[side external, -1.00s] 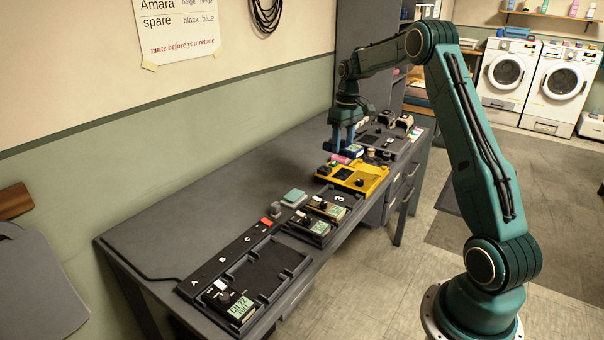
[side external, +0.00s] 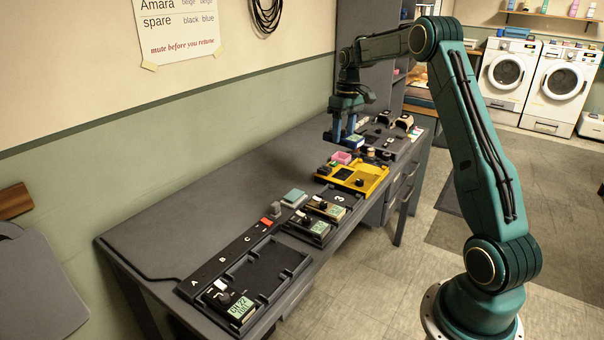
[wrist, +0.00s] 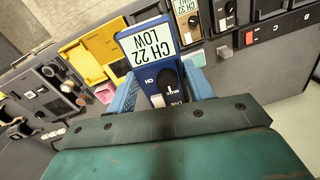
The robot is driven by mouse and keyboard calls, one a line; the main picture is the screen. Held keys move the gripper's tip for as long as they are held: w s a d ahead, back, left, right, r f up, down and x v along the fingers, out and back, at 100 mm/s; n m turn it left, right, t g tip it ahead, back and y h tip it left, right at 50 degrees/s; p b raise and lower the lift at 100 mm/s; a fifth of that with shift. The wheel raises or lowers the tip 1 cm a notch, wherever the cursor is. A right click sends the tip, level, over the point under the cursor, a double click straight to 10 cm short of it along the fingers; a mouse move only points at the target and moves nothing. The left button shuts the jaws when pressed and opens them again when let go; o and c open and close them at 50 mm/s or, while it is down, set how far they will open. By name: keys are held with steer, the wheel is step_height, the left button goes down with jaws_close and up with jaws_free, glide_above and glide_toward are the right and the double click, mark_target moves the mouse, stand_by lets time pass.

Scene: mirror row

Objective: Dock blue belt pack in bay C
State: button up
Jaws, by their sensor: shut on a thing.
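The blue belt pack (side external: 355,141) is held in my gripper (side external: 344,139) above the far part of the desk in the side view. In the wrist view the blue belt pack (wrist: 130,34) sits between my two blue fingers, its screen reading "CH 22 LOW" and its dark knob showing. My gripper is shut on it. The dock rack (side external: 280,253) with bays marked A, B and C lies at the near end of the desk, far from my gripper. A pack (side external: 238,306) with a lit screen sits at bay A's end. Bay C, by its letter, looks empty.
A yellow tray (side external: 375,178) and a pink block (side external: 342,157) lie below and near my gripper. The desk's wall side is largely clear.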

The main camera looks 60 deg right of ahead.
steer(key=w+a+f, duration=0.3)
steer(key=a+f, duration=0.1)
steer(key=a, duration=0.5)
glide_above(280, 256)
step_height(280, 256, down, 8)
steer(key=shift+f+n+h, duration=0.25)
steer(key=shift+n+h, duration=0.05)
steer(key=shift+f, duration=0.15)
steer(key=shift+f, duration=2.35)
steer(key=shift+s+f, duration=0.1)
steer(key=shift+f, duration=1.05)
steer(key=o, duration=1.2)
steer(key=shift+o, duration=0.2)
steer(key=shift+r, duration=0.15)
